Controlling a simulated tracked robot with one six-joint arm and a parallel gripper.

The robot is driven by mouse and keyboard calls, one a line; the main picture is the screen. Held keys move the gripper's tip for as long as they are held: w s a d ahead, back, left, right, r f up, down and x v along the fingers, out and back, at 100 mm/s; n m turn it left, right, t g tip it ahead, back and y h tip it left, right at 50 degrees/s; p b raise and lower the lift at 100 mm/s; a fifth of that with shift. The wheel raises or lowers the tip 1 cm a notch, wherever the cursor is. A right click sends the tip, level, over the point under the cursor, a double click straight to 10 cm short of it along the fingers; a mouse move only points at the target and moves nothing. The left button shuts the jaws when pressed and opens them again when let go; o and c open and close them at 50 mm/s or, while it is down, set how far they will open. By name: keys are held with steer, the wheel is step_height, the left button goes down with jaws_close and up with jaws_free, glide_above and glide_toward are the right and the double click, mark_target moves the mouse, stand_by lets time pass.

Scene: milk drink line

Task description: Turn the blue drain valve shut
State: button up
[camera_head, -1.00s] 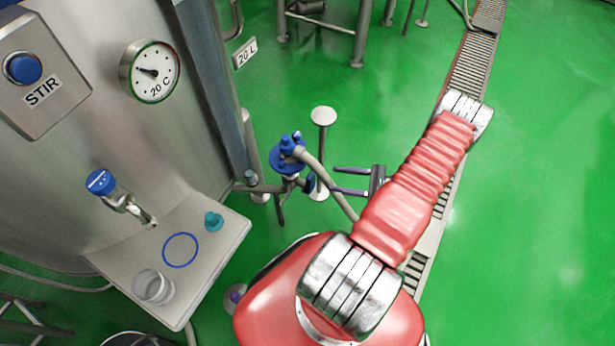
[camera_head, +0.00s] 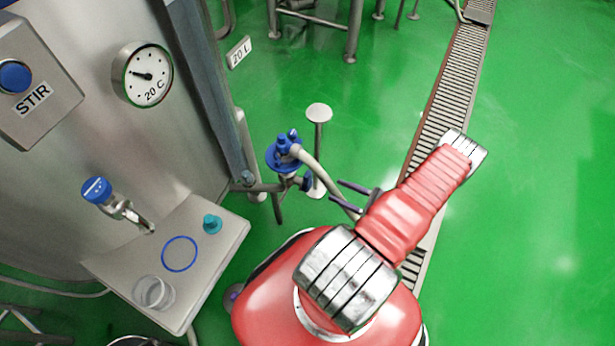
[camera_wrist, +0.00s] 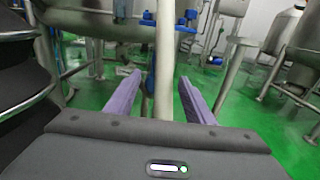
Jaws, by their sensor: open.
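In the wrist view, blue parts (camera_wrist: 186,22) show beyond the fingertips.
A shelf (camera_head: 226,245) on the tank holds a clear cup (camera_head: 153,292) and a teal stopper (camera_head: 212,223). A blue-capped tap (camera_head: 97,190) hangs above it. A round-topped post (camera_head: 319,113) stands behind the fittings. Green floor is open to the right.

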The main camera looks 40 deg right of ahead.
mark_target(310, 178)
steer(key=shift+x, duration=6.8)
jaws_close()
